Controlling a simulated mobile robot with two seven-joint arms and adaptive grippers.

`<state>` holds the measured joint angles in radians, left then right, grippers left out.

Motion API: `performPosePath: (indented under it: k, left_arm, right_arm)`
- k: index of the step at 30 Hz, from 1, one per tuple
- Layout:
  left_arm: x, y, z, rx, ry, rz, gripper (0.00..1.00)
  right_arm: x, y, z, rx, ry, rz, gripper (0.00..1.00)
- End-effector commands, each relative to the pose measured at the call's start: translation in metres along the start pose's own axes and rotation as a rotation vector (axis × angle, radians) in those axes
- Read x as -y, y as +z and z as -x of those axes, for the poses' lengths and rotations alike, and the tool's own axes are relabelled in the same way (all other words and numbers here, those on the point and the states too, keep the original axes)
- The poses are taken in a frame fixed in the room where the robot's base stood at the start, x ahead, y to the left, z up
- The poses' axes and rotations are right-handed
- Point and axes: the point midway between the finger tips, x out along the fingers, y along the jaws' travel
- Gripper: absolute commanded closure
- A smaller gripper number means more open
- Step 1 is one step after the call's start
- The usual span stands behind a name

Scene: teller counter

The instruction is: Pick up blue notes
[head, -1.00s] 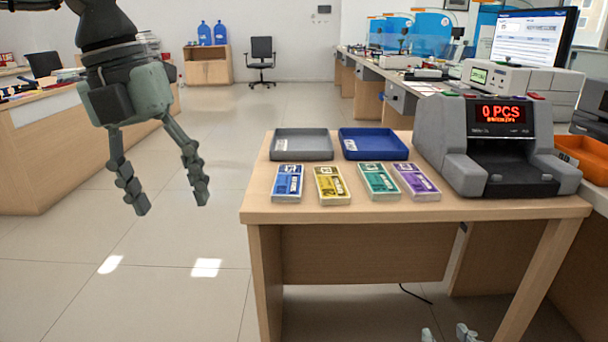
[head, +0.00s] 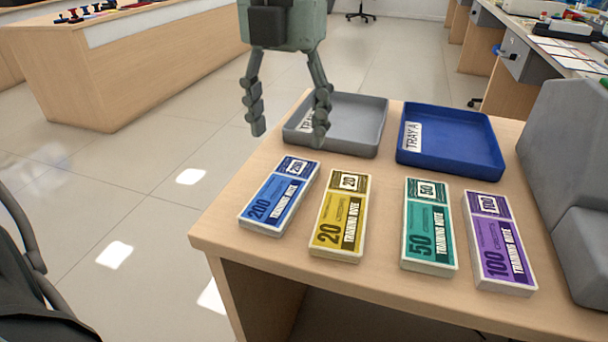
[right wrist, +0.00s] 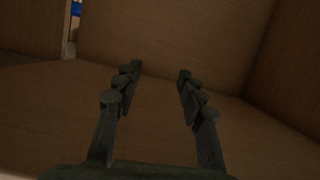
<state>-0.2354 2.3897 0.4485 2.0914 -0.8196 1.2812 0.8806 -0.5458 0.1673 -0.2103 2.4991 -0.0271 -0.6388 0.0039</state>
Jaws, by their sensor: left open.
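The blue notes (head: 279,196) are a banded stack marked 200, lying flat at the left end of the row on the wooden table (head: 390,297). My left gripper (head: 288,132) is open and empty, pointing down. In the head view it appears just above the blue notes in the picture, with its right finger in front of the grey tray's left part. It does not touch the notes. My right gripper (right wrist: 158,72) shows in the right wrist view, open and empty, facing brown wooden panels.
Yellow notes (head: 340,215), green notes (head: 430,226) and purple notes (head: 497,242) lie to the right of the blue ones. Behind them stand an empty grey tray (head: 368,108) and an empty blue tray (head: 478,130). A grey machine (head: 575,160) stands at the right.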

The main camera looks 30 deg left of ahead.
Motion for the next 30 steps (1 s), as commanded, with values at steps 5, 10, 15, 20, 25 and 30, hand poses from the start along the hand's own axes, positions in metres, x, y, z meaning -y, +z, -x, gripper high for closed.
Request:
performPosePath:
  k: [5, 10, 15, 20, 25, 30]
  left_arm:
    - [0.000, -0.001, -0.022, -0.004, 0.000, -0.001, 0.38]
    - [0.002, -0.004, -0.044, -0.006, -0.001, -0.001, 0.38]
    - [0.003, -0.004, -0.067, -0.003, -0.001, 0.000, 0.38]
    - [0.003, -0.004, -0.074, -0.001, -0.001, 0.000, 0.38]
    - [0.003, -0.004, -0.074, -0.001, -0.001, 0.000, 0.38]
    - [0.003, -0.004, -0.073, -0.001, -0.001, 0.000, 0.59]
  right_arm:
    - [0.005, -0.010, -0.001, -0.053, -0.011, -0.006, 0.60]
    - [0.009, -0.019, -0.001, -0.092, -0.018, -0.011, 0.60]
    - [0.013, -0.028, 0.000, -0.137, -0.027, -0.016, 0.60]
    - [0.015, -0.033, 0.001, -0.156, -0.031, -0.019, 0.60]
    - [0.015, -0.033, 0.001, -0.157, -0.032, -0.019, 0.60]
    - [0.015, -0.033, 0.001, -0.157, -0.032, -0.019, 0.60]
